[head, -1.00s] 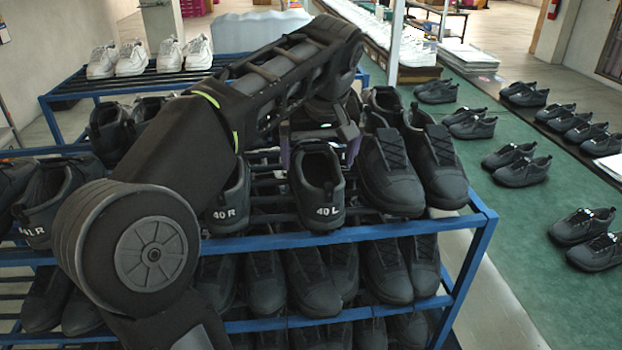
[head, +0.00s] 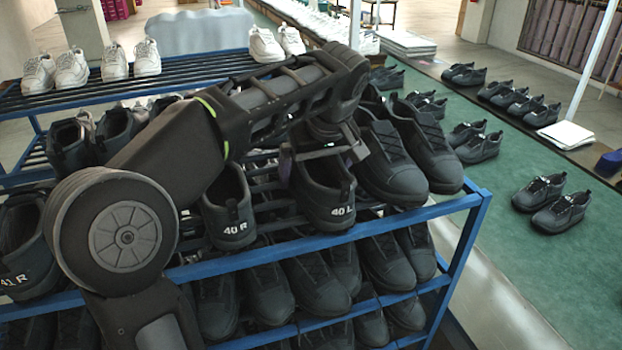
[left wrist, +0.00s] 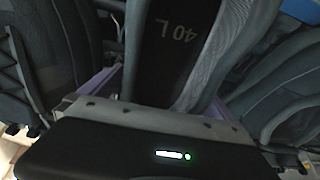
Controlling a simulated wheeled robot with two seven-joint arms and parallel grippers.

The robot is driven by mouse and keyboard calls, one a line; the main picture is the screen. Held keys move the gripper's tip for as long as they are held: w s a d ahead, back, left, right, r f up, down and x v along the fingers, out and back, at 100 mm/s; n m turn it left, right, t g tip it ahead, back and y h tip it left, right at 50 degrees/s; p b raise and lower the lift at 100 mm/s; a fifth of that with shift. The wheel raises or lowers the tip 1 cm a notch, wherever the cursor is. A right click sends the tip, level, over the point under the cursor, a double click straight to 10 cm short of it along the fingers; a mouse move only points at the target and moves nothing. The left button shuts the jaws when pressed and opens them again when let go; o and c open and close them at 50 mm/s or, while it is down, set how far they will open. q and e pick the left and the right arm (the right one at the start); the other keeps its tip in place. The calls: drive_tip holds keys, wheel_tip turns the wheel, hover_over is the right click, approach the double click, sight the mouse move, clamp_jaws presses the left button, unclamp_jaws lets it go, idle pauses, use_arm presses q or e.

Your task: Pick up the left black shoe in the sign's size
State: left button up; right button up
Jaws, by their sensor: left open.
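A black shoe marked 40 L (head: 322,200) stands on the top level of the blue rack, its heel label facing me. My left gripper (head: 322,165) is open over it, one finger on each side of its opening. In the left wrist view the insole of the 40 L shoe (left wrist: 178,40) lies between the purple fingers of my left gripper (left wrist: 160,85). I cannot tell whether the fingers touch the shoe. A black shoe marked 40 R (head: 232,210) stands just left of it. My arm hides part of the rack. No size sign shows. My right gripper is not in view.
Black shoes (head: 388,160) stand close on the right of the 40 L shoe. A 41 R shoe (head: 22,250) is at the far left. More black shoes fill the blue rack's (head: 470,215) lower level. White shoes (head: 145,58) stand on a rack behind. Pairs stand on the green surface (head: 540,260).

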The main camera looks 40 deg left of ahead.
use_arm(q)
drive_tip(key=shift+a, duration=0.15)
drive_tip(key=shift+c, duration=0.3)
drive_tip(key=c, duration=1.6)
drive_tip(key=shift+r, duration=0.1)
